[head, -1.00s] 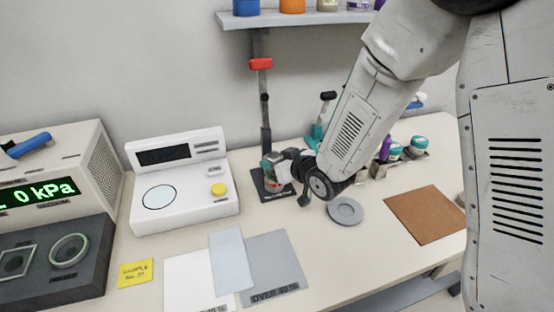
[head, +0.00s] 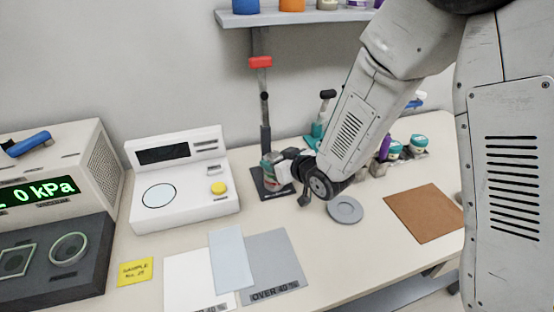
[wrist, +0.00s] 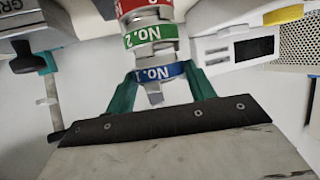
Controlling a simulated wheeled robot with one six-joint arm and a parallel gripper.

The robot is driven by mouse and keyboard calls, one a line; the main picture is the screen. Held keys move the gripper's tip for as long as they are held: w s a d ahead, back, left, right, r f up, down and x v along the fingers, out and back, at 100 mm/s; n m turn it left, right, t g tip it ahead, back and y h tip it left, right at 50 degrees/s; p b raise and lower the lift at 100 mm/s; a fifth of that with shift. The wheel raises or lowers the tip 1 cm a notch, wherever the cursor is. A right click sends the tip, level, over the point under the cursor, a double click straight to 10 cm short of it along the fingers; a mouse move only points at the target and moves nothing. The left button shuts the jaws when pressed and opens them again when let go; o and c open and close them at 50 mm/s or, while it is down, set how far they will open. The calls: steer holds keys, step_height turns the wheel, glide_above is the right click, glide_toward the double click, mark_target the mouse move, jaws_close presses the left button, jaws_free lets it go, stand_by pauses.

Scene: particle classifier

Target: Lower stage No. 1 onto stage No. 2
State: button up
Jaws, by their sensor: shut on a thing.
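Stage No. 1 (wrist: 158,74), with a blue band, sits between the teal fingers of my gripper (wrist: 159,80) in the wrist view. Stage No. 2 (wrist: 150,36), with a green band, is directly past it and roughly in line. A red-banded stage (wrist: 142,8) shows beyond that at the top edge. A grey part lies between the blue and green bands; I cannot tell whether the two stages touch. In the head view my gripper (head: 281,166) is low over the black stand base (head: 266,189), and my arm partly hides the stages.
The stand's upright pole (head: 265,110) with a red clamp rises close behind my gripper. A white instrument (head: 185,205) with a yellow button is to the left. A grey round dish (head: 345,209) and a brown mat (head: 424,213) lie to the right. Sheets (head: 272,262) lie in front.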

steer(key=shift+f, duration=0.25)
steer(key=o, duration=1.1)
steer(key=shift+o, duration=0.2)
steer(key=shift+s, duration=0.1)
